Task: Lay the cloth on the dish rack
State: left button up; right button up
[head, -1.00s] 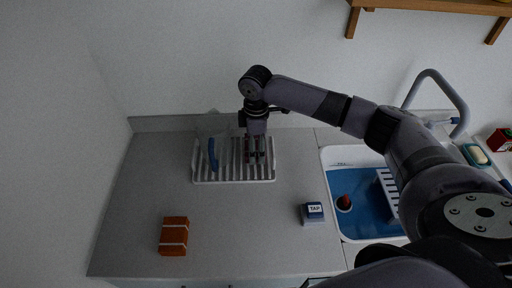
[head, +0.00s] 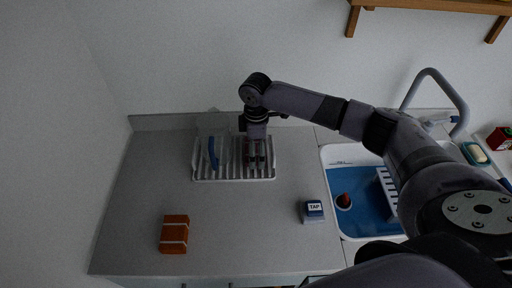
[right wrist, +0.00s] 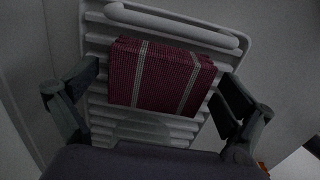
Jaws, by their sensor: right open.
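The cloth (right wrist: 155,78) is dark red with pale stripes. In the right wrist view it lies folded on the slats of the white dish rack (right wrist: 125,130), near one raised edge. In the head view the dish rack (head: 235,180) stands at the back of the counter, and only a bit of red shows under my right gripper (head: 256,160). That gripper is open, pointing down at the rack's right half. In the right wrist view its fingers (right wrist: 162,80) stand apart on either side of the cloth, with gaps visible. My left gripper is out of view.
A blue upright item (head: 213,153) and a clear pane-like thing are at the rack's left half. An orange striped block (head: 174,234) and a small box marked TAP (head: 313,211) sit on the counter. A blue-bottomed sink (head: 365,215) is right. The front middle is clear.

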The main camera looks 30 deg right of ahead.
notch_tip(320, 180, up, 12)
jog(key=b, duration=0.2)
jog(key=shift+r, duration=0.15)
dwell(0.6)
